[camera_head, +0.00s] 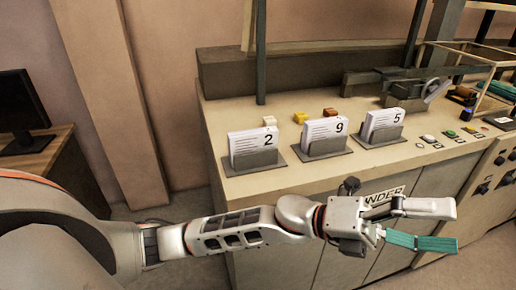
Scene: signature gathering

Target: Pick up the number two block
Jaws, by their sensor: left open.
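My right gripper is out of view.
The beige counter (225,193) has dark upright posts (261,55) behind the blocks. Buttons (450,134) and metal machinery line its right side. A monitor (22,102) on a wooden desk is at the far left. The counter's left front top is clear.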

